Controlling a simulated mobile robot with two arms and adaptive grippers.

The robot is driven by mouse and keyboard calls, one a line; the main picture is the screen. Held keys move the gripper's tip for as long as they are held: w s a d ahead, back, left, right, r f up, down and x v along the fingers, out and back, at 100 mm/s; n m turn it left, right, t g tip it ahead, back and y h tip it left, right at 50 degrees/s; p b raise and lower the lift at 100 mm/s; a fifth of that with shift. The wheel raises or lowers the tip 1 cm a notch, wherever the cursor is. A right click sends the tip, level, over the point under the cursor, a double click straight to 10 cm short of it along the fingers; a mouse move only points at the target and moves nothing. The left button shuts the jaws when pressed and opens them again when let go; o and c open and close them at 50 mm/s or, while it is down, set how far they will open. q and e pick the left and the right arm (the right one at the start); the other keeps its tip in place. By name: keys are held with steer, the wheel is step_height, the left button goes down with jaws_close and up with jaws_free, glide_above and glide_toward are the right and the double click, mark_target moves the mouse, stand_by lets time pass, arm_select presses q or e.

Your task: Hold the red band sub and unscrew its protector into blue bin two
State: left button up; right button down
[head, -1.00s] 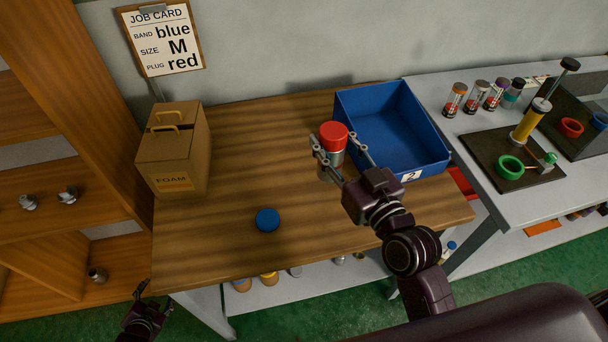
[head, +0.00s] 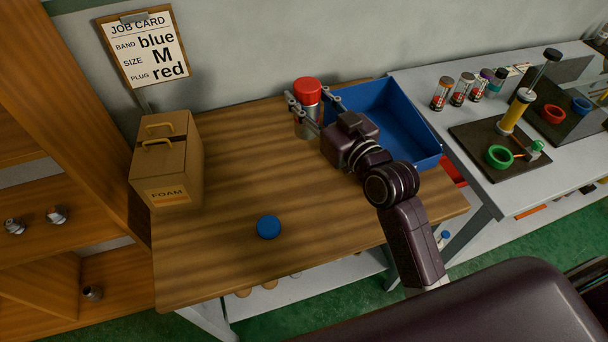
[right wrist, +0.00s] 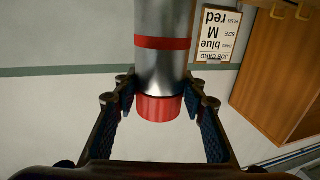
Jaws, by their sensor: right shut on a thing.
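The red band sub (head: 307,125) is a silver cylinder with a red protector (head: 308,88) on its upper end. My right gripper (head: 309,103) is shut on the sub just below the protector and holds it upright over the back of the bench. In the right wrist view the silver body (right wrist: 160,68) shows a red band (right wrist: 162,43), and the red protector (right wrist: 159,108) sits between the fingers, picture upside down. Blue bin two (head: 424,164) stands open just right of the sub; my right gripper hides its number label. My left gripper is out of view.
A blue cap (head: 268,227) lies on the wooden bench (head: 220,265). A foam box (head: 165,165) stands at the bench's left.

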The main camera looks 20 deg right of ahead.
step_height(320, 180, down, 20)
steer(key=b, duration=0.1)
steer(key=shift+r, duration=0.25)
steer(key=shift+f, duration=0.1)
steer(key=c, duration=1.2)
jaws_free()
steer(key=shift+f, duration=0.15)
steer(key=b+v, duration=0.2)
steer(key=v, duration=1)
steer(key=shift+s, duration=0.1)
